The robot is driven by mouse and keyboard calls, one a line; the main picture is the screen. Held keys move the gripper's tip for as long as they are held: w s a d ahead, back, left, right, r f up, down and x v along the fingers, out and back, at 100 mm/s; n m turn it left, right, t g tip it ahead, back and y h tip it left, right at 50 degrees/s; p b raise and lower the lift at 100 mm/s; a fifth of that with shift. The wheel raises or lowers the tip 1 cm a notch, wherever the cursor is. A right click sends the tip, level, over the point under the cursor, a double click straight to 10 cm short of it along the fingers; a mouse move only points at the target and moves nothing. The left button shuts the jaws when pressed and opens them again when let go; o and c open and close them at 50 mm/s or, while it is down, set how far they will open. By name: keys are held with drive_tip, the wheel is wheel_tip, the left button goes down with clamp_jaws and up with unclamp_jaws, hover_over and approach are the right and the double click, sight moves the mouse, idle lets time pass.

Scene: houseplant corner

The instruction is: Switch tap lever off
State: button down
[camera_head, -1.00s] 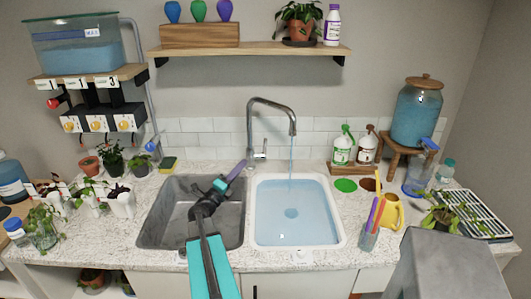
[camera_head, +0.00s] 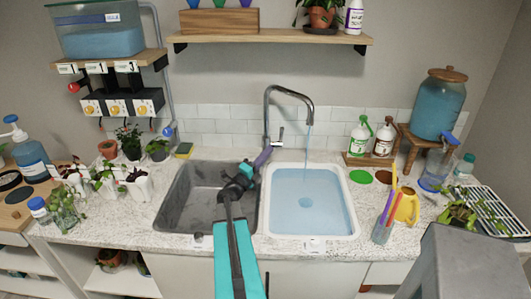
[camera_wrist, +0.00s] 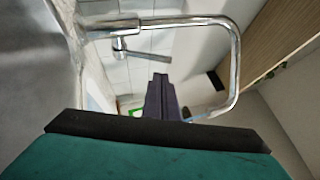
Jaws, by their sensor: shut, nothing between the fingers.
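The chrome tap (camera_head: 267,112) stands behind the sinks, its arched spout over the right basin. A thin water stream (camera_head: 308,142) runs from it into that basin. The tap lever (camera_head: 281,137) sticks out from the right of the tap's base and points up. My gripper (camera_head: 266,154) has purple fingers, shut and empty, just in front of the tap's base and below the lever. In the wrist view the tap appears sideways. The lever (camera_wrist: 142,54) lies beyond my finger tips (camera_wrist: 160,78), with a visible gap in the picture; true depth is hard to tell.
The grey left basin (camera_head: 185,203) is empty below my arm. The right basin (camera_head: 347,215) holds water. A wooden shelf (camera_head: 270,39) hangs above the tap.

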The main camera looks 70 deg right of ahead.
drive_tip(key=p+x, duration=0.2)
drive_tip(key=x, duration=0.5)
drive_tip(key=shift+d+r, duration=0.2)
drive_tip(key=shift+d, duration=0.15)
drive_tip(key=d+r, duration=0.1)
drive_tip(key=w+d+r, duration=0.1)
drive_tip(key=d, duration=0.1)
drive_tip(key=shift+r, duration=0.2)
idle(0.4)
drive_tip(key=w+a, duration=0.2)
drive_tip(key=a, duration=0.7)
drive_tip(key=shift+a+p, duration=0.4)
drive_tip(key=shift+w+f, duration=0.1)
idle(0.4)
